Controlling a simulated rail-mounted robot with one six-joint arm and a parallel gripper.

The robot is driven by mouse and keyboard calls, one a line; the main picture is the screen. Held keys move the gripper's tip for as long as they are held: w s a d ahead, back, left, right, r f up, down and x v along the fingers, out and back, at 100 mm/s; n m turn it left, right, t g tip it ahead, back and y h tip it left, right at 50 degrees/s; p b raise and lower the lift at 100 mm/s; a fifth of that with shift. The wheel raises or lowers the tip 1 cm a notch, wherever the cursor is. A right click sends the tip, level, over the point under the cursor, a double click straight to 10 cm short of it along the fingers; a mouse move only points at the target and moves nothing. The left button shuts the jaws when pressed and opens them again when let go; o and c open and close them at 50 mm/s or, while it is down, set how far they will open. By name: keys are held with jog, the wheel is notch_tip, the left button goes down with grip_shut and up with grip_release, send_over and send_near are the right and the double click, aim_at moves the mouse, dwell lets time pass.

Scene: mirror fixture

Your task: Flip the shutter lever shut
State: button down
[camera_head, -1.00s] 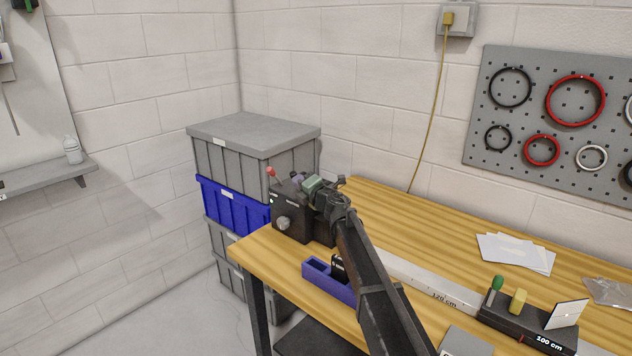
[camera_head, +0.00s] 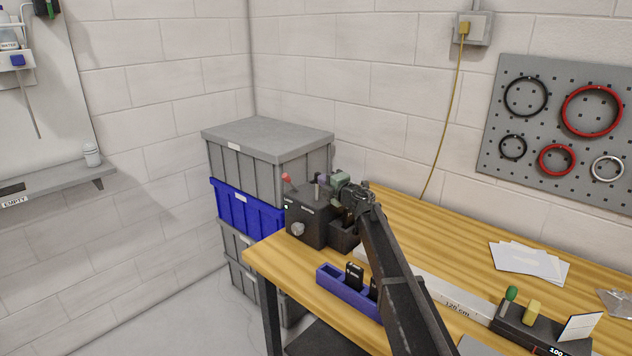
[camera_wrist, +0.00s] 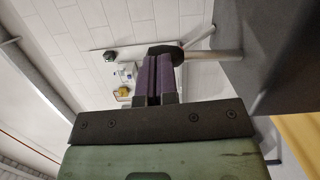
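The dark fixture box (camera_head: 307,222) stands at the left back of the wooden bench, with a round knob on its front. A red-tipped lever (camera_head: 287,179) stands at its left. An upright silver rod (camera_head: 317,191) shows near my gripper. In the wrist view a silver rod (camera_wrist: 214,55) with a black knob (camera_wrist: 167,49) sticks out from a dark surface. I cannot tell which is the shutter lever. My gripper (camera_wrist: 158,62) has its purple fingers close together, shut, with nothing visible between them. The tips overlap the black knob in view; contact is unclear. In the head view, my gripper (camera_head: 325,180) is above the box's right side.
A blue tray (camera_head: 345,291) with dark blocks lies in front of the box. A long rail (camera_head: 455,297) with a dark carriage (camera_head: 525,327) runs right along the bench. Stacked crates (camera_head: 266,150) stand behind the box. White papers (camera_head: 525,262) lie at the back right.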

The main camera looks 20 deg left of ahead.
jog(key=shift+w+d, duration=0.15)
jog(key=shift+w, duration=0.55)
dwell(0.8)
jog(key=shift+s, duration=0.5)
jog(key=s+a+r+p+v, duration=0.1)
jog(key=v, duration=1.1)
jog(key=shift+s+d+r, duration=0.2)
jog(key=shift+s+d, duration=0.05)
jog(key=shift+s, duration=0.1)
